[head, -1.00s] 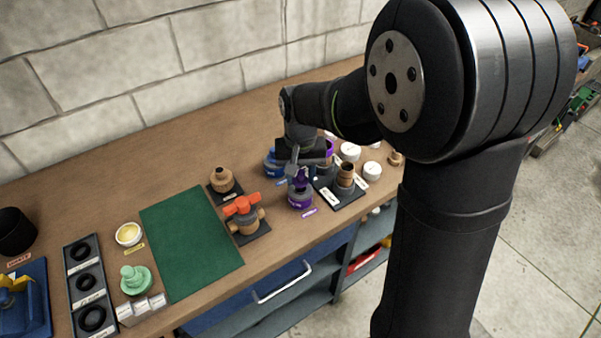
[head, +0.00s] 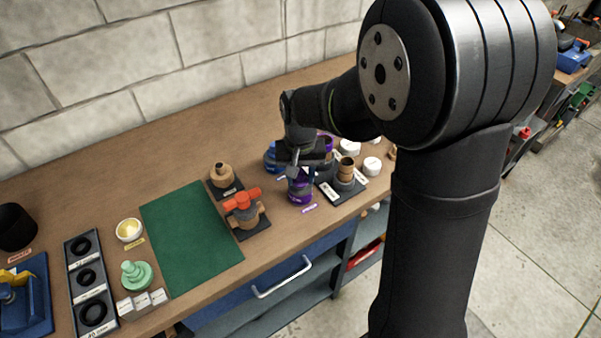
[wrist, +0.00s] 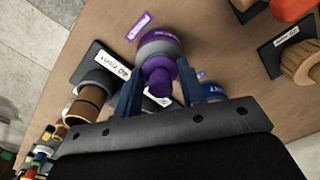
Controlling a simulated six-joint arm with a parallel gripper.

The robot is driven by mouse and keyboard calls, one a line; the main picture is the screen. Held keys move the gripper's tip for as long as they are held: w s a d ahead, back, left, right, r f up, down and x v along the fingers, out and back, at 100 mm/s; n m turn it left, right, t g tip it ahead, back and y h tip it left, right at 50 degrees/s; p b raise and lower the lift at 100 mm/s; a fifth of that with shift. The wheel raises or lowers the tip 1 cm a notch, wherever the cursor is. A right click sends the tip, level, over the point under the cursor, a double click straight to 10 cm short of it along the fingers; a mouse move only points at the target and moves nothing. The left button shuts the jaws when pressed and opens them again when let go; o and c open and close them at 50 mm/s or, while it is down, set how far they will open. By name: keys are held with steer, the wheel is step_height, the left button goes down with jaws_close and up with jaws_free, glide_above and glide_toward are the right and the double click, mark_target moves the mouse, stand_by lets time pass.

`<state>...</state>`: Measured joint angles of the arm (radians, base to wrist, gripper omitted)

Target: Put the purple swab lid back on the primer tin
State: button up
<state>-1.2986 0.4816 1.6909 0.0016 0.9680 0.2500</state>
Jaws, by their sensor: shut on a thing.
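The purple swab lid (wrist: 158,75) shows in the wrist view as a purple knob and cap between my gripper's fingers. My gripper (wrist: 166,92) is shut on it. The primer tin (wrist: 160,42), grey with a purple band, is directly beyond the lid. The lid is upright over the tin's mouth and looks very close to or on it; I cannot tell whether it is seated. In the head view, my gripper (head: 298,170) is above the tin (head: 300,195), and the lid is mostly hidden by the fingers.
A blue tin (head: 270,160) stands close to the left. A black stand with a brown fitting (head: 347,170) is close to the right, with white caps (head: 372,166) beyond. An orange-handled valve (head: 243,203) and green mat (head: 190,240) lie further left. The bench's front edge is near.

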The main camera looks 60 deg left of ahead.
steer(key=shift+f, duration=0.2)
stand_by(0.3)
steer(key=o, duration=1.3)
steer(key=shift+r, duration=4.05)
steer(key=shift+f, duration=0.1)
steer(key=shift+f, duration=3.8)
steer(key=shift+r, duration=0.1)
